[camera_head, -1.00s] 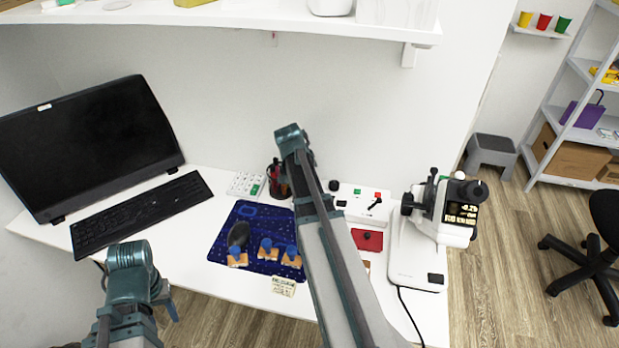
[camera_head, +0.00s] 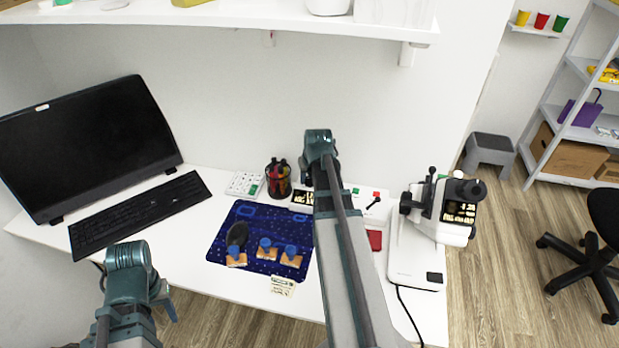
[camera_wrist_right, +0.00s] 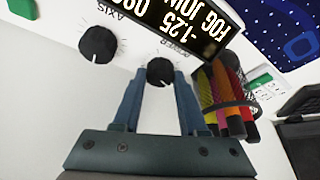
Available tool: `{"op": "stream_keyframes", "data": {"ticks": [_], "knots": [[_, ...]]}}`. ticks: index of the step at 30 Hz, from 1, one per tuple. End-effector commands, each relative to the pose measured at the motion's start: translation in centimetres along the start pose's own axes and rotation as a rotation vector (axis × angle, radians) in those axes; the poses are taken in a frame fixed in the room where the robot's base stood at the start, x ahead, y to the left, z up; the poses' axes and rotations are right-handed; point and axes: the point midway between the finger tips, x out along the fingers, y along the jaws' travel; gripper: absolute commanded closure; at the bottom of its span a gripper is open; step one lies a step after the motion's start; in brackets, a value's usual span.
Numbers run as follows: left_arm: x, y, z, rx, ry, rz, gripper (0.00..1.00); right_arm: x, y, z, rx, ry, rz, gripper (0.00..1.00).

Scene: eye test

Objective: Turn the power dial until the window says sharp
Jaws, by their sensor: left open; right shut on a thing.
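The power dial (camera_wrist_right: 160,71), a black knob with a white mark, is on a white box (camera_head: 362,196). In the right wrist view, the two fingers of my right gripper (camera_wrist_right: 158,80) are closed on its sides. The black window (camera_wrist_right: 190,22) beside it appears upside down, with a number line and a line beginning with FOG; I cannot read "sharp". In the head view, my right arm hides the dial and gripper. A second black dial (camera_wrist_right: 99,44), marked AXIS, is beside it. My left gripper (camera_head: 167,303) is open and empty at the table's front left.
A pen cup (camera_head: 278,180) stands close to the box; its pens (camera_wrist_right: 228,100) are beside my right fingers. A blue mat (camera_head: 238,214), keyboard (camera_head: 140,212) and monitor (camera_head: 85,140) are left.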

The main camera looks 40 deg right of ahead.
Motion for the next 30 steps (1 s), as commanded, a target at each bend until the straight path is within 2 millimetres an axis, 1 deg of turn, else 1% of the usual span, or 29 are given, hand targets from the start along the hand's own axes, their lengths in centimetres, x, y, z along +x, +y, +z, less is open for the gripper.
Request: {"op": "stream_keyframes", "data": {"ticks": [6, 12, 29, 30], "knots": [[0.01, 0.00, 0.00, 0.000, 0.000, 0.000, 0.50, 0.01, 0.12, 0.03, -0.109, -0.002, -0.046, 1.00], [0.01, 0.00, 0.00, 0.000, 0.000, 0.000, 0.50, 0.01, 0.10, 0.05, -0.169, -0.003, -0.070, 1.00], [0.01, 0.00, 0.00, 0.000, 0.000, 0.000, 0.50, 0.01, 0.12, 0.09, -0.195, -0.004, -0.080, 1.00], [0.01, 0.00, 0.00, 0.000, 0.000, 0.000, 0.50, 0.01, 0.12, 0.09, -0.195, -0.004, -0.080, 0.56]]}}
